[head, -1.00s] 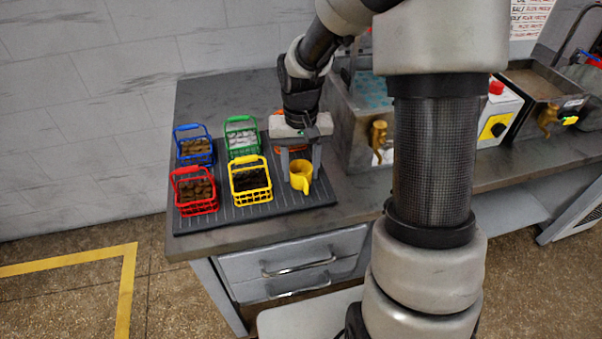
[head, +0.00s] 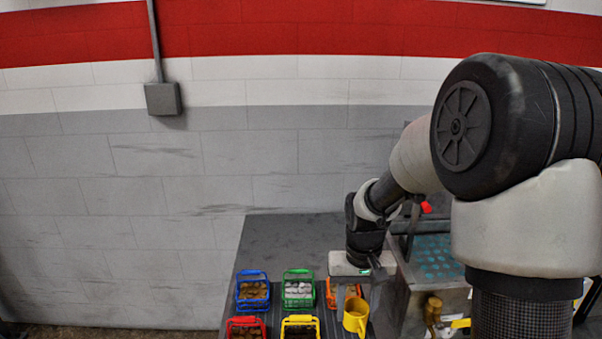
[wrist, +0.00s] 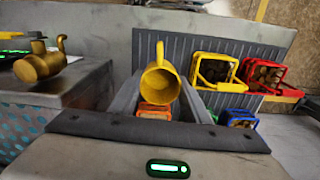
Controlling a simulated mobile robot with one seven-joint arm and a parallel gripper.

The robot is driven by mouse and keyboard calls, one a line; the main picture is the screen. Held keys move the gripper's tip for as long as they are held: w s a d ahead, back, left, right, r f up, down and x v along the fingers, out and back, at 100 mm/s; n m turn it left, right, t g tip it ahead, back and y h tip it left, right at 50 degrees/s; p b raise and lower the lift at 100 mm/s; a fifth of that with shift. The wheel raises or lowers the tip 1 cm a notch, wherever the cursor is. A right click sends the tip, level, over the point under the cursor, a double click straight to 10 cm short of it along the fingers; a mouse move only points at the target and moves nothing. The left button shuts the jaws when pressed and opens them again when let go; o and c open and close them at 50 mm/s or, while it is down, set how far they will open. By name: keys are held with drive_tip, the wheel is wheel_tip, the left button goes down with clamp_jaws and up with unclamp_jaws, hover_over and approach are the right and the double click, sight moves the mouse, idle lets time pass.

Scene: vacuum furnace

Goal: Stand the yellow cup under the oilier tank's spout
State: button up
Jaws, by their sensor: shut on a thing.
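The yellow cup (head: 356,316) is held in my gripper (head: 356,308), above the right end of the ribbed mat. In the wrist view the cup (wrist: 160,84) sits between the two fingers (wrist: 158,92), mouth side partly facing the camera and handle upward in the picture. A tank (head: 440,262) with a blue-dotted top stands just right of my gripper. Its brass spout (head: 433,306) is on the front, and a brass spout also shows in the wrist view (wrist: 38,66). My arm hides most of what is further right, so I cannot compare two tanks' oil.
Blue (head: 252,291), green (head: 298,288), red (head: 246,327), yellow (head: 300,326) and orange (head: 335,292) baskets stand left of my gripper. The dark worktop (head: 285,238) behind them is clear. A grey wall (head: 200,190) rises behind.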

drive_tip(key=shift+s+r+p, duration=0.15)
drive_tip(key=shift+s+p, duration=0.25)
drive_tip(key=shift+p, duration=0.45)
drive_tip(key=shift+f+n, duration=0.3)
drive_tip(key=shift+a, duration=0.1)
drive_tip(key=w+b, duration=0.1)
drive_tip(key=b, duration=0.2)
drive_tip(key=shift+f+m, duration=0.15)
drive_tip(key=shift+m, duration=0.25)
drive_tip(key=shift+w+r+m+b, duration=0.2)
drive_tip(key=shift+r+m+b, duration=0.15)
drive_tip(key=shift+b, duration=0.45)
wheel_tip(320, 180, down, 9)
drive_tip(key=shift+f, duration=0.1)
drive_tip(key=shift+f, duration=0.2)
drive_tip(key=o, duration=1.1)
drive_tip(key=shift+r, duration=0.1)
